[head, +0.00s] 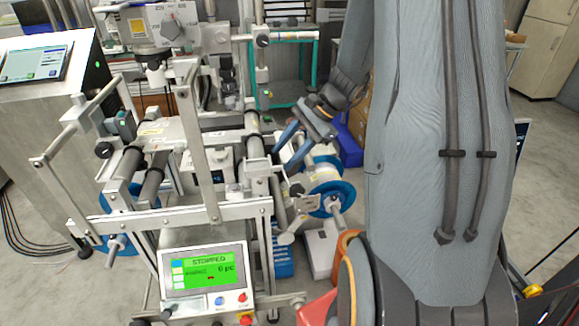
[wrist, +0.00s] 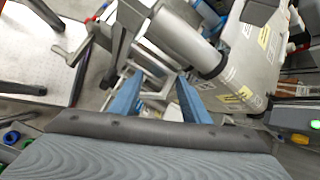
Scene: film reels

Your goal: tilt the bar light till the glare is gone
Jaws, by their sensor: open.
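My gripper (head: 287,143) is at the right side of the film machine, its two blue fingers apart with nothing between them. In the wrist view the open fingers (wrist: 158,98) point at the machine's metal frame parts. I cannot make out for certain which part is the bar light. No lit bar and no clear glare show in either view. A white film reel with blue flanges (head: 326,180) is just below and right of my gripper. A silver roller (wrist: 188,42) lies beyond the fingers in the wrist view.
The machine's control panel (head: 205,273) reads STOPPED on a green screen. A metal cabinet with a tablet (head: 34,62) stands at the left. An upright metal post (head: 193,140) rises at the machine's front. Grey floor is free at the far right (head: 545,130).

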